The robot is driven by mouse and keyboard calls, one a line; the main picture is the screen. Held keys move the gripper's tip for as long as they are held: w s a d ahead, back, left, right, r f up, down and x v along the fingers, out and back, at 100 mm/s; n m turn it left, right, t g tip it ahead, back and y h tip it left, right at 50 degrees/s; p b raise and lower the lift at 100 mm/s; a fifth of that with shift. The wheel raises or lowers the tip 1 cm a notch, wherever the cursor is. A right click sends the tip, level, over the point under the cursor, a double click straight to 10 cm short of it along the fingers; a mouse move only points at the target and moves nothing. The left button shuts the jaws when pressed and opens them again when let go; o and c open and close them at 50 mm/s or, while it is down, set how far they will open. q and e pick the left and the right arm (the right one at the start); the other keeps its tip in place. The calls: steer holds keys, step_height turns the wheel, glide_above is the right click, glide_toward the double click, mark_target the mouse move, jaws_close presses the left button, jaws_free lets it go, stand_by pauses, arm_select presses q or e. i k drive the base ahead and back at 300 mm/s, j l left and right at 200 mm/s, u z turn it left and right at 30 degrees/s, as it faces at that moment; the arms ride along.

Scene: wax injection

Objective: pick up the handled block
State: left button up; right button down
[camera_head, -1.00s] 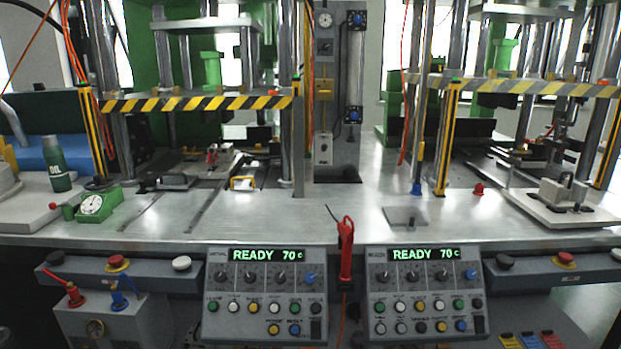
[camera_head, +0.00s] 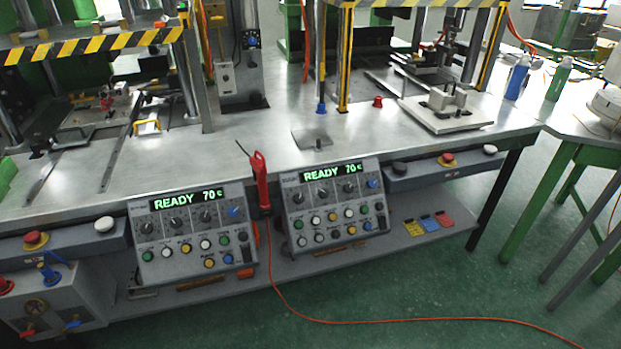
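A light grey block with upright posts (camera_head: 447,101) sits on a pale flat plate (camera_head: 425,122) at the right end of the metal workbench, and it looks like the handled block. A small piece with a yellow handle (camera_head: 147,127) lies at the left of the bench under the left press; I cannot tell whether it is a block. Neither of my grippers is in view.
Two control panels (camera_head: 188,230) (camera_head: 334,203) hang on the bench front with a red tool (camera_head: 261,180) between them. Press columns and a striped bar (camera_head: 95,44) stand over the bench. A green-legged table (camera_head: 590,135) stands right. An orange cable (camera_head: 400,320) crosses the floor.

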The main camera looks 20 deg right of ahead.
mark_target(444, 104)
steer(key=z, duration=1.35)
steer(key=i+l+u, duration=0.15)
steer(key=u, duration=1.25)
steer(key=l+u, duration=0.25)
steer(key=l, duration=0.2)
steer(key=l+u, duration=0.25)
steer(key=l, duration=0.25)
steer(key=l+u, duration=0.25)
steer(key=l, duration=0.25)
steer(key=l+u, duration=0.25)
steer(key=l, duration=0.2)
steer(key=k+l+u, duration=0.25)
steer(key=l, duration=0.2)
steer(key=k+l+u, duration=0.1)
steer(key=l+u, duration=0.15)
steer(key=l, duration=0.15)
